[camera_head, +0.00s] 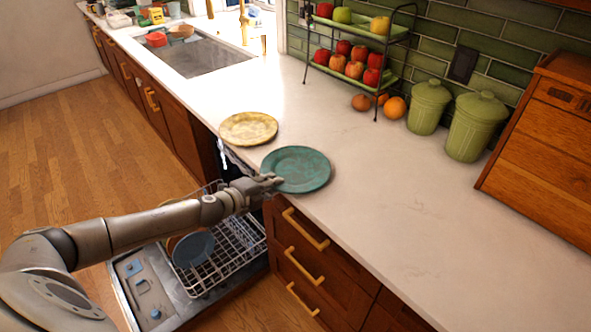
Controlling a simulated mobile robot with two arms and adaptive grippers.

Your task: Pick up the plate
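A teal plate (299,167) is at the counter's front edge, above the open dishwasher. A yellow patterned plate (248,128) lies flat on the counter behind it to the left. My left gripper (274,181) reaches in from the left and is at the teal plate's front-left rim, its fingers overlapping the rim in this view. Whether the fingers are closed on the rim is too small to tell. A blue dish (193,248) sits in the dishwasher rack, partly behind my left arm. My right gripper is not in view.
The open dishwasher's lower rack (232,262) is under my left arm. A two-tier fruit stand (352,60), green canisters (473,127) and a wooden box (545,140) line the back. The counter's front right (430,225) is clear.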

